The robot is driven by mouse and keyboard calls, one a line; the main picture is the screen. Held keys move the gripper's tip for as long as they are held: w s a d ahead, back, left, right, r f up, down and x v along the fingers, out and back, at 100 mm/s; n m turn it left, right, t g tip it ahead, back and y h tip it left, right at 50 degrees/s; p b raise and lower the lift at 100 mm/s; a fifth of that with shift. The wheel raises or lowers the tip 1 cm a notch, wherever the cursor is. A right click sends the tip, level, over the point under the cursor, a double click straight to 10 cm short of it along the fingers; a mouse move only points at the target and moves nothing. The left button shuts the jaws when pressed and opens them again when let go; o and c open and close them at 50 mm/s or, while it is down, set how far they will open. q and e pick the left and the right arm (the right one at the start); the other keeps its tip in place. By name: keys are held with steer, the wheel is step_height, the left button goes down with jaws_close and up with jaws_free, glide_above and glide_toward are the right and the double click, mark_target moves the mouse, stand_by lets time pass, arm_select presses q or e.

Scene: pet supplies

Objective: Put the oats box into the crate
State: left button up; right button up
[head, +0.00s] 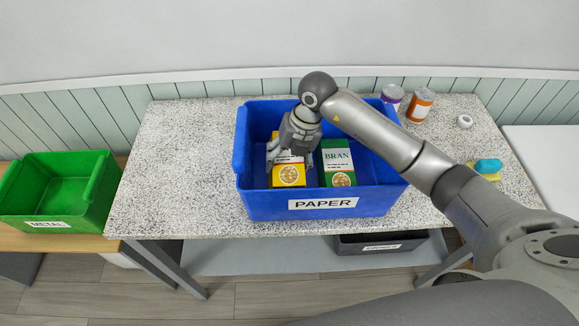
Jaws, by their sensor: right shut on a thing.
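The blue crate (262,207) labelled PAPER stands on the speckled table. A yellow box (288,178) with a white band and a round picture is inside its left half, upright; I take it for the oats box, though its name is covered. My right gripper (285,156) reaches down into the crate and is shut on the upper part of this box. Whether the box touches the crate floor cannot be told. A green BRAN box (338,165) stands in the crate just right of it. My left gripper is not in view.
A purple-labelled can (392,94) and an orange can (420,104) stand behind the crate's right side. A teal and yellow item (487,168) lies at right, partly behind my arm. A green METAL crate (28,224) stands at left. The table left of the blue crate is clear.

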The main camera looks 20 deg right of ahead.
mark_target(293, 158)
step_height(293, 158, down, 3)
steer(key=shift+f+p, duration=0.1)
steer(key=shift+p, duration=0.4)
steer(key=shift+f, duration=0.4)
steer(key=o, duration=1)
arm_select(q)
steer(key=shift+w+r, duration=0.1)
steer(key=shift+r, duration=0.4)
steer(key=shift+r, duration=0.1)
arm_select(e)
steer(key=shift+d+r, duration=0.1)
steer(key=shift+r, duration=0.3)
steer(key=b+v, duration=0.3)
steer(key=v, duration=0.7)
steer(key=shift+d+r+b, duration=0.1)
steer(key=shift+r+b, duration=0.1)
steer(key=shift+b, duration=0.2)
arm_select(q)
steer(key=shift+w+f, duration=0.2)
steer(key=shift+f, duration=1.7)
arm_select(e)
steer(key=shift+d+r, duration=0.1)
steer(key=shift+r, duration=0.35)
